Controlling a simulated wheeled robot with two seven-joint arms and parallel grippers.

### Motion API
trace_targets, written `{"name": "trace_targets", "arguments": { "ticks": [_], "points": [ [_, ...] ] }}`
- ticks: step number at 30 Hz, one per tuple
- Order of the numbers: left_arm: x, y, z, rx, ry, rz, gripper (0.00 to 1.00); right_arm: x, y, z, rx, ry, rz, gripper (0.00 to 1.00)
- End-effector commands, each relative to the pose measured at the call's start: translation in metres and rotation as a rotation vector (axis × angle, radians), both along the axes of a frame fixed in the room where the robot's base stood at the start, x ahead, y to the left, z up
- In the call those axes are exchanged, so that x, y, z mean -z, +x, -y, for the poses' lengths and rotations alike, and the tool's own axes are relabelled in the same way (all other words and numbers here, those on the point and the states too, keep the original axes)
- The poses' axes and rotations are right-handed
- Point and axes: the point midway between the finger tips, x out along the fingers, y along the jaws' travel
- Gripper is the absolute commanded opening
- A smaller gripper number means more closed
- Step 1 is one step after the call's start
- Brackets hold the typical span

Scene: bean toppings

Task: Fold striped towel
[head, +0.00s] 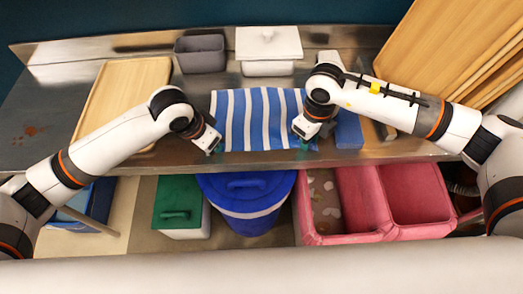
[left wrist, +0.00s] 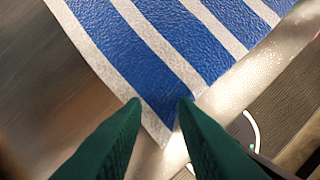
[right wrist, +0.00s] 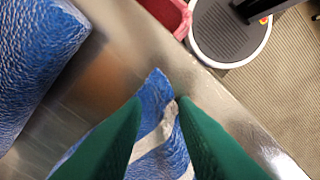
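The blue-and-white striped towel (head: 258,118) lies spread flat on the metal counter, its near edge close to the counter's front. My left gripper (head: 219,148) is at the towel's near left corner. In the left wrist view its green fingers (left wrist: 160,102) stand apart on either side of that corner (left wrist: 165,85). My right gripper (head: 304,146) is at the near right corner. In the right wrist view its fingers (right wrist: 159,102) stand apart, with the rumpled towel corner (right wrist: 155,90) between and just beyond the tips. Contact with the cloth cannot be told.
A blue textured item (head: 348,130) lies right of the towel, close to my right gripper. A wooden tray (head: 118,90) is at left. A grey bin (head: 200,54) and white lidded box (head: 269,50) stand behind. Below the front edge are a blue bucket (head: 247,190) and pink bins (head: 418,190).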

Motion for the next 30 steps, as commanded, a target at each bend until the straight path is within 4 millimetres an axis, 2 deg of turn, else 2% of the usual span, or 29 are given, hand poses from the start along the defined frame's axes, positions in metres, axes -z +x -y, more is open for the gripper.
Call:
{"name": "trace_targets", "arguments": {
  "ticks": [1, 9, 23, 30],
  "points": [
    [0.001, 0.000, 0.000, 0.000, 0.000, -0.001, 0.21, 0.001, -0.001, 0.000, 0.000, -0.001, -0.002, 0.21],
    [0.001, 0.000, 0.000, 0.000, 0.001, -0.001, 0.00, 0.002, -0.001, 0.000, 0.000, -0.001, -0.003, 0.00],
    [0.000, 0.000, 0.000, -0.001, 0.002, -0.001, 0.00, 0.001, -0.001, 0.001, 0.001, -0.003, -0.004, 0.00],
    [-0.012, 0.000, -0.001, -0.001, 0.002, -0.001, 0.00, -0.011, -0.001, 0.001, 0.001, -0.003, -0.003, 0.00]
  ]
}}
